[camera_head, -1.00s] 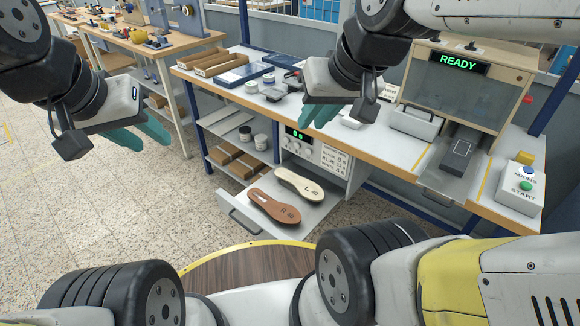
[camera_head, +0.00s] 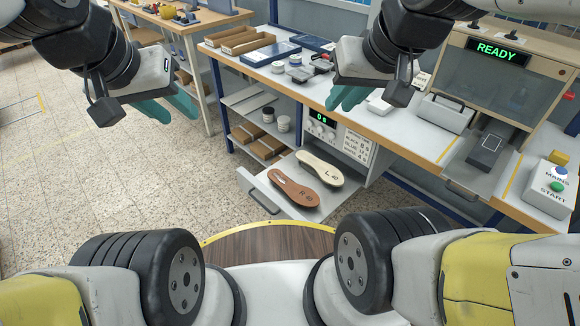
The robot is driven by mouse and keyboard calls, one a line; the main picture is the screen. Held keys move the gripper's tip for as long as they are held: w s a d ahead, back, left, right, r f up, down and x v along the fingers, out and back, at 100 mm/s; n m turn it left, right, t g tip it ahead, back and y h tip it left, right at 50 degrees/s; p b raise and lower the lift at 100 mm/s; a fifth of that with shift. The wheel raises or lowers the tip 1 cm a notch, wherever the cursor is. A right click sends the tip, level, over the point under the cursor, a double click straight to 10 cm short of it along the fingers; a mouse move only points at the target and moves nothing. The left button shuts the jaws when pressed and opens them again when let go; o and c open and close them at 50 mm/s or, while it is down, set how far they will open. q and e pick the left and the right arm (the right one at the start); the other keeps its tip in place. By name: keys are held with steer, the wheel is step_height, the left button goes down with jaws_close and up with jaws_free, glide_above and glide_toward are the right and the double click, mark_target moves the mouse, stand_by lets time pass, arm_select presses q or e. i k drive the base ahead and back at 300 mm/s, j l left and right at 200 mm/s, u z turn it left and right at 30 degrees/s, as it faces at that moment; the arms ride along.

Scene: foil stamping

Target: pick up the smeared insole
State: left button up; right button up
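Two insoles lie side by side in the pulled-out drawer (camera_head: 262,187) below the bench. The brown insole (camera_head: 292,187) is marked R 40 and lies nearer me. The cream insole (camera_head: 319,168) is marked L 40 and lies behind it. I cannot make out a smear on either. My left gripper (camera_head: 168,104), with teal fingers, is over the floor to the left, well apart from the drawer. My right gripper (camera_head: 347,97), also teal-fingered, is above the bench's front edge, higher than the insoles. Neither visibly holds anything; the finger gaps are not clear.
The stamping machine (camera_head: 512,85) shows READY at the right, with a START and MAINS box (camera_head: 549,190) beside it. Cardboard trays (camera_head: 239,40) and small tools stand on the bench (camera_head: 415,128). The floor at left is clear.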

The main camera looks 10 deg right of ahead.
mark_target(330, 175)
steer(key=i+l, duration=0.15)
steer(key=l, duration=0.25)
steer(key=i+l, duration=0.1)
steer(key=l, duration=0.3)
steer(key=i+l, duration=0.15)
steer(key=l, duration=0.3)
steer(key=u, duration=0.05)
